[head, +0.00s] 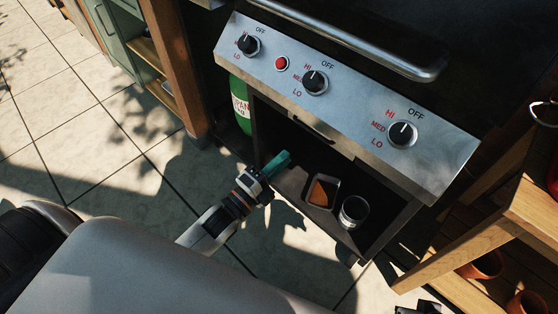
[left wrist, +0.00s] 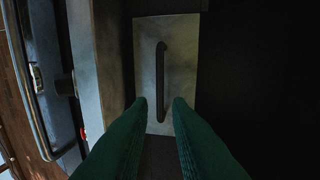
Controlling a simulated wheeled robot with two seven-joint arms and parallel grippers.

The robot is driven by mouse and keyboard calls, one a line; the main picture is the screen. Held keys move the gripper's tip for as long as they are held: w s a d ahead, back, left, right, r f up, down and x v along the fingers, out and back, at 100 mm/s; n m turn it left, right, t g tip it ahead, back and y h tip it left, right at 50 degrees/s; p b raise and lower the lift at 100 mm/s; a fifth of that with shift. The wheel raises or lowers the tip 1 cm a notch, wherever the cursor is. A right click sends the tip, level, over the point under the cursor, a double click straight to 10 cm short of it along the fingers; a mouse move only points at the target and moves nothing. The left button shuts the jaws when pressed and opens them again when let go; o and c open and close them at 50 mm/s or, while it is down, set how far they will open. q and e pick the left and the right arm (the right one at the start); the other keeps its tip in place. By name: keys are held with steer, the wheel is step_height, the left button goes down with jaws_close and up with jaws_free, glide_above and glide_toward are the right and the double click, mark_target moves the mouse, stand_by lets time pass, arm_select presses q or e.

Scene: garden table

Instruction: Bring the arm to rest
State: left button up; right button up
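My left gripper (head: 275,170) has green fingers and sits at the left front edge of the open compartment (head: 375,232) under the grill. In the left wrist view its fingers (left wrist: 159,104) are apart, with nothing between the tips. A metal panel with a dark bar handle (left wrist: 161,82) lies ahead of them, apart from the fingertips as far as I can tell. The handle also shows in the head view (head: 312,124). Of my right arm, only what may be a small dark-and-white part (head: 422,308) shows at the bottom edge; its fingers are not clear.
A dark container with orange-brown contents (head: 321,192) and a small round jar (head: 354,211) stand in the compartment. The grill's control panel (head: 345,95) overhangs it. A green gas bottle (head: 240,104) stands left. A wooden shelf (head: 480,245) is right. Tiled floor (head: 85,150) is clear at left.

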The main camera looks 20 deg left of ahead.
arm_select(q)
steer(key=shift+s, duration=0.1)
stand_by(0.5)
